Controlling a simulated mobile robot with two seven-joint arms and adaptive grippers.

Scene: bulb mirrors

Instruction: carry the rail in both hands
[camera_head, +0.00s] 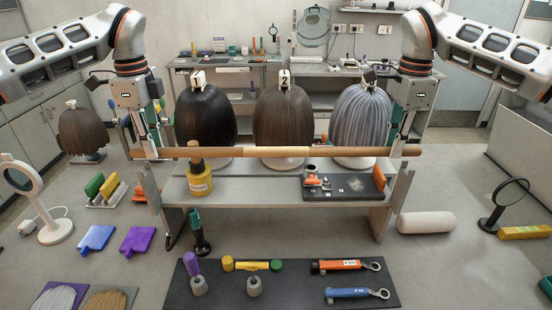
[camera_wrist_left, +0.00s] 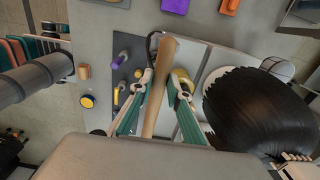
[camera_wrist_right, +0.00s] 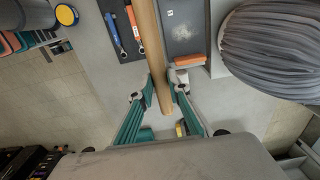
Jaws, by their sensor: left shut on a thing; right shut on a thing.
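The rail (camera_head: 300,152) is a long light-brown wooden bar. It runs nearly level across the head view, above the grey bench shelf. My left gripper (camera_head: 145,153) is shut on the rail near its left end. In the left wrist view the rail (camera_wrist_left: 160,90) passes between the fingers of my left gripper (camera_wrist_left: 164,80). My right gripper (camera_head: 400,152) is shut on the rail near its right end. In the right wrist view the rail (camera_wrist_right: 150,45) lies between the fingers of my right gripper (camera_wrist_right: 160,88).
A grey shelf (camera_head: 250,190) stands below the rail, with a yellow bottle (camera_head: 199,180) and dark tray (camera_head: 345,188). Black (camera_head: 205,118), brown (camera_head: 283,120) and grey (camera_head: 361,122) wigs stand behind. A dark mat (camera_head: 300,293) with tools lies in front. A white roll (camera_head: 426,223) lies right.

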